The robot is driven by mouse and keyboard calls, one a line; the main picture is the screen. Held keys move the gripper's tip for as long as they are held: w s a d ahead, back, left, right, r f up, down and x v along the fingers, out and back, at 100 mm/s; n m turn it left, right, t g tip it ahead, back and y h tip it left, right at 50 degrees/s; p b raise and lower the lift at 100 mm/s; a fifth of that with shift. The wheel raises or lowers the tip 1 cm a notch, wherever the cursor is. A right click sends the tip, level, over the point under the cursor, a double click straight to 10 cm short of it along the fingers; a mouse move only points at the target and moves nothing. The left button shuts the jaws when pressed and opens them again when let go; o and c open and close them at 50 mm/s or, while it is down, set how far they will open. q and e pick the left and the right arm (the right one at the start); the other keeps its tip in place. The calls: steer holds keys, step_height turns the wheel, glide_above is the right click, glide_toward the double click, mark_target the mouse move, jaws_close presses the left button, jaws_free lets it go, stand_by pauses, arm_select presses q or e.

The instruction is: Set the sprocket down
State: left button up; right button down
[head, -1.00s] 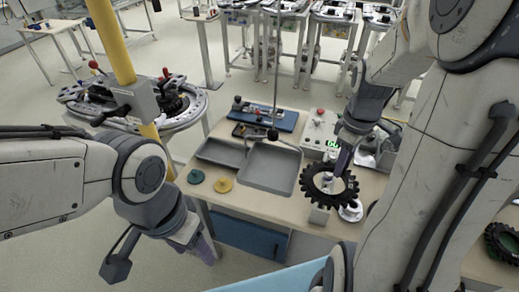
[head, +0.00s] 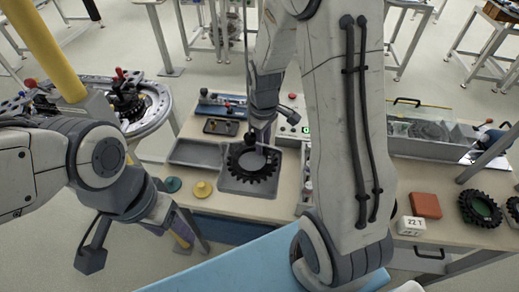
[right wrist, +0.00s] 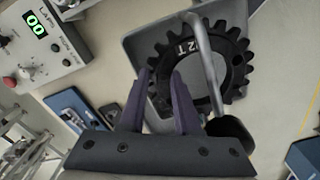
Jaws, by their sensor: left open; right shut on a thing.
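The sprocket (head: 235,165) is a black toothed ring. It is over the right-hand grey tray (head: 248,191) in the head view; I cannot tell whether it touches the tray floor. In the right wrist view the purple fingers (right wrist: 158,98) reach the ring's edge, and the sprocket (right wrist: 190,45) shows white lettering ending in "2 T". The tray (right wrist: 130,45) lies behind it. My left gripper (head: 183,236) is open and empty, low in front of the table's left side.
A thin rod with a dark knob (right wrist: 232,128) crosses in front of the sprocket in the wrist view. A teal disc (head: 172,184) and yellow disc (head: 202,189) lie left of the tray. An orange block (head: 426,205), a "22 T" sign (head: 411,225) and other toothed rings (head: 480,208) are right.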

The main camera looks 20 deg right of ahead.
mark_target(260, 160)
steer(key=shift+w+a+f, duration=0.2)
steer(key=shift+a+f, duration=0.1)
step_height(260, 160, down, 3)
steer(key=shift+p, duration=0.6)
steer(key=shift+f, duration=0.45)
steer(key=c, duration=0.6)
jaws_free()
steer(key=shift+f, duration=0.1)
